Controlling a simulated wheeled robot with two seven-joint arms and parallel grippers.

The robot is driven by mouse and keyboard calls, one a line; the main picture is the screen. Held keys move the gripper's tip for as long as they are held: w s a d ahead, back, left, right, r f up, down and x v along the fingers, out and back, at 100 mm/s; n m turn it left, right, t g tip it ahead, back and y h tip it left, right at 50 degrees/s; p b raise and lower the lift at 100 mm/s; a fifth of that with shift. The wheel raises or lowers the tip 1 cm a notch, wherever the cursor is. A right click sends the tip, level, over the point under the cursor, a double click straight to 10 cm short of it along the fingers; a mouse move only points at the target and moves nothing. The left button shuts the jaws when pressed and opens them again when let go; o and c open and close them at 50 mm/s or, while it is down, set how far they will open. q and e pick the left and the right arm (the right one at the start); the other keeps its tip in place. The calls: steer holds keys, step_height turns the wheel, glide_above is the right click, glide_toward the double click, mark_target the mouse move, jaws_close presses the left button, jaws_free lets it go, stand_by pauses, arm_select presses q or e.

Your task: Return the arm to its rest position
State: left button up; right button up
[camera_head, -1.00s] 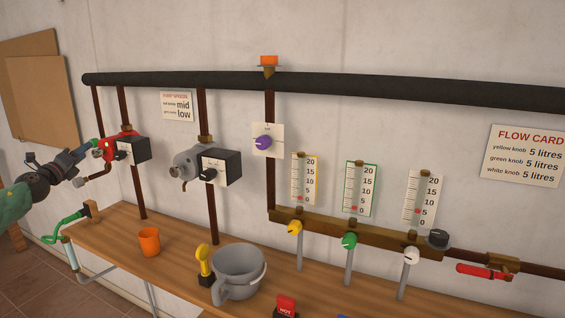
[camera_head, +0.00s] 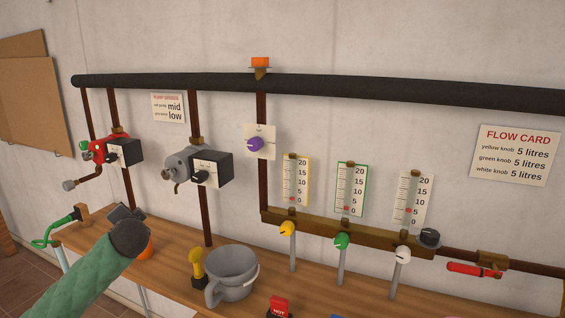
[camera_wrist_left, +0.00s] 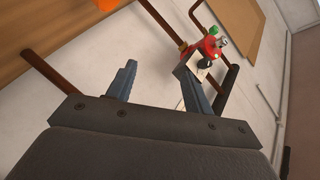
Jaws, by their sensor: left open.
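My left arm, in a green sleeve, comes in from the lower left in the head view. Its dark wrist is above the left part of the bench and partly hides an orange cup (camera_head: 145,250). The left gripper's fingers are hidden in the head view. In the left wrist view the left gripper (camera_wrist_left: 160,90) is open, with nothing between its two blue-grey fingers. The red pump (camera_head: 112,150) is up on the wall, apart from the gripper; it also shows beyond the right finger in the left wrist view (camera_wrist_left: 207,48). My right gripper is not in view.
The wooden bench (camera_head: 180,265) carries a grey pot (camera_head: 232,275) and a yellow-handled lever (camera_head: 197,265). A grey pump (camera_head: 193,165), purple knob (camera_head: 255,144) and three gauges hang along the wall. A green tap handle (camera_head: 52,230) is at the bench's left end.

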arm_select(q)
steer(key=s+d+f+g+h, duration=0.5)
steer(key=s+d+f+h, duration=0.2)
steer(key=s+d+f, duration=1.4)
steer(key=s+d+f+n+g, duration=0.1)
steer(key=s+d+f+g, duration=0.1)
steer(key=s+f, duration=0.3)
steer(key=s+d+f+n+g+h+p, duration=0.1)
steer(key=s+d+f, duration=0.3)
steer(key=s, duration=0.9)
steer(key=s+d+f+n+g+h+p, duration=0.1)
steer(key=s+d+f+g, duration=0.2)
steer(key=s+f, duration=0.4)
steer(key=s, duration=0.3)
steer(key=shift+d+f, duration=0.2)
arm_select(e)
steer(key=r, duration=0.1)
steer(key=d+r, duration=0.1)
steer(key=shift+d+r, duration=0.15)
steer(key=shift+r, duration=0.2)
